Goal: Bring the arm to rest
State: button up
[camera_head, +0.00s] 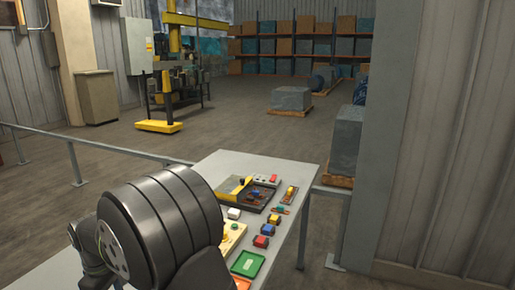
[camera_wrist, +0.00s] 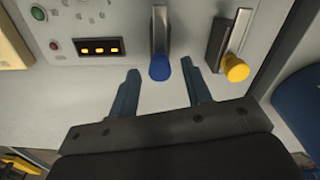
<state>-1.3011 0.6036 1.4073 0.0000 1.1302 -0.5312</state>
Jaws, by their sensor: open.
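My gripper (camera_wrist: 160,67) shows in the wrist view with its two dark blue fingers spread apart. Nothing is held between them. A lever with a blue knob (camera_wrist: 160,68) on a light grey panel (camera_wrist: 110,18) appears between the fingertips in the picture. I cannot tell how far the knob is from them, but a gap shows on either side. A lever with a yellow knob (camera_wrist: 235,68) is to the right of the right finger. In the head view my large grey arm link fills the lower left, and my gripper is not visible there.
A light grey table (camera_head: 222,167) holds a dark tray (camera_head: 255,203), a green tray (camera_head: 248,263) and several small coloured blocks. The panel also has a green button (camera_wrist: 38,13) and a dark display (camera_wrist: 100,48). A railing (camera_head: 110,147) runs behind; a grey wall stands right.

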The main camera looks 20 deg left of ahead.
jog(key=shift+r, duration=0.1)
jog(key=shift+a+r, duration=0.2)
notch_tip(320, 180, up, 17)
notch_tip(320, 180, down, 17)
jog(key=shift+f, duration=0.15)
jog(key=d, duration=0.4)
jog(key=shift+f, duration=0.1)
notch_tip(320, 180, up, 17)
jog(key=w+f+m, duration=0.3)
jog(key=f, duration=0.4)
jog(key=w+f+m, duration=0.4)
jog(key=f, duration=0.4)
jog(key=shift+w+a+m+y, duration=0.15)
jog(key=shift+w+m+y, duration=0.15)
